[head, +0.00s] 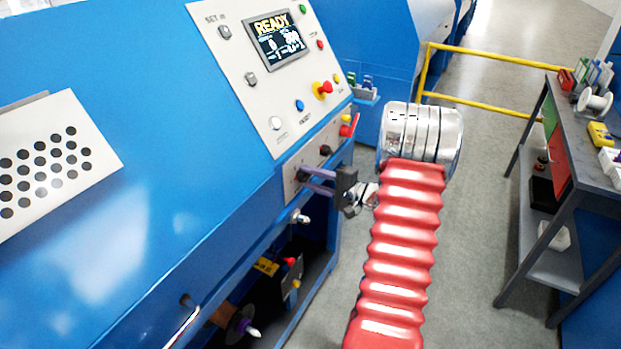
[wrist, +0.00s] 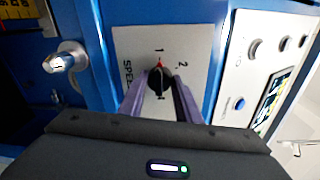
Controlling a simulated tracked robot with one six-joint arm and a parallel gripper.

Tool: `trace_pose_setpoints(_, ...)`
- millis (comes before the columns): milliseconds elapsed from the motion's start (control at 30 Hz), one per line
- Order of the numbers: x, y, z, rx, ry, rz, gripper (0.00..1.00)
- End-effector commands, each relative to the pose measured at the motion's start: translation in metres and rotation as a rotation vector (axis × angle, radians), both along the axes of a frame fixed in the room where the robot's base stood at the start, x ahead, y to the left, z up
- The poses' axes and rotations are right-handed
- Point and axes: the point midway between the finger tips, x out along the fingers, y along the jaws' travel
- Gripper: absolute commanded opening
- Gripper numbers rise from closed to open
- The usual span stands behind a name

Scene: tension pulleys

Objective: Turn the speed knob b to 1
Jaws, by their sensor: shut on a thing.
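The speed knob b (wrist: 157,82) is a small black knob with a red pointer mark on a light plate (wrist: 190,47) reading SPEED, with the figures 1 and 2 above it. In the wrist view the red mark points up, close to the 1, with the 2 to its right. My gripper (wrist: 156,88) has its purple fingers on both sides of the knob, shut on it. In the head view my gripper (head: 303,179) reaches the lower panel from the right, and its fingers largely hide the knob.
Another black knob (head: 325,150) and a red lever (head: 350,126) sit close by. A metal handle (wrist: 66,60) sticks out left of the plate. The control panel (head: 232,75) with its screen is above. A workbench (head: 590,130) stands right, across open floor.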

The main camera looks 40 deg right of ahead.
Motion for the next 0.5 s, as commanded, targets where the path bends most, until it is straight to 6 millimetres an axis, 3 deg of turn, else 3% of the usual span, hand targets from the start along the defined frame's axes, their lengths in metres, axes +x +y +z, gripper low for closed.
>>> trace_pose_setpoints(133, -0.0014, 0.0009, -0.0051, 0.003, 0.010, 0.000, 0.08)
trace_pose_setpoints(167, -0.0014, 0.0009, -0.0051, 0.003, 0.010, 0.000, 0.32)
trace_pose_setpoints(400, -0.0009, 0.0007, -0.0030, 0.003, 0.006, 0.000, 0.48)
trace_pose_setpoints(500, -0.0007, 0.0006, -0.0023, 0.003, 0.005, 0.000, 0.49)
